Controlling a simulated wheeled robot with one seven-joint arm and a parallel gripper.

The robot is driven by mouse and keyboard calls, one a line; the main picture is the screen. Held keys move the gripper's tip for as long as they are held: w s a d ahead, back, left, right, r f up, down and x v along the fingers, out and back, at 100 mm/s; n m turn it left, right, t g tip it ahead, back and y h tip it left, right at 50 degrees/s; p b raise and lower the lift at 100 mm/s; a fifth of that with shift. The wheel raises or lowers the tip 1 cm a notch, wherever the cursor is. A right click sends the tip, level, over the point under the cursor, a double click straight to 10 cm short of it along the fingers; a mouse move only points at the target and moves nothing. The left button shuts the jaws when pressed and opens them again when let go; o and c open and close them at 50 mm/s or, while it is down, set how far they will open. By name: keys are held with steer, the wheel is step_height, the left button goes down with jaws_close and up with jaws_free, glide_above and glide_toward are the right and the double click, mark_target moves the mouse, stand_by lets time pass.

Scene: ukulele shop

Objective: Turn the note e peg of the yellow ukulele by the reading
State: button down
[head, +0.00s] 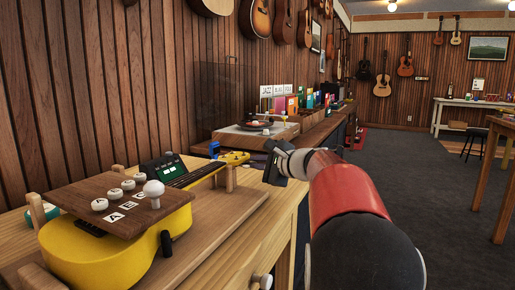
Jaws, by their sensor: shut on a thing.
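The yellow ukulele (112,258) lies on its back on a wooden stand at lower left in the head view, its neck pointing away to the right. Its yellow headstock (233,157) is at the far end. A small tuner (163,168) with a lit green screen stands by the neck; its reading is too small to make out. My gripper (268,166) is at the right side of the headstock, shut on what appears to be a tuning peg. The fingers hide the peg, and I cannot tell its note.
A brown board (124,205) with several white knobs and letter labels sits over the ukulele's body. A blue clip (214,149) stands by the headstock. A turntable (256,127) and record sleeves are behind. Open carpet (420,190) lies to the right.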

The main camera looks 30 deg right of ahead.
steer(key=m+p, duration=0.1)
steer(key=m+g+p, duration=0.1)
steer(key=p, duration=0.1)
steer(key=shift+d+r+y, duration=0.1)
steer(key=shift+r+y, duration=0.15)
steer(key=shift+y, duration=0.05)
steer(key=shift+f+p, duration=0.1)
steer(key=shift+p, duration=0.35)
steer(key=shift+f+m, duration=0.1)
steer(key=shift+m, duration=0.3)
steer(key=c, duration=1.5)
jaws_free()
steer(key=shift+c, duration=0.2)
steer(key=v, duration=0.7)
steer(key=shift+s+d, duration=0.2)
steer(key=shift+s, duration=0.05)
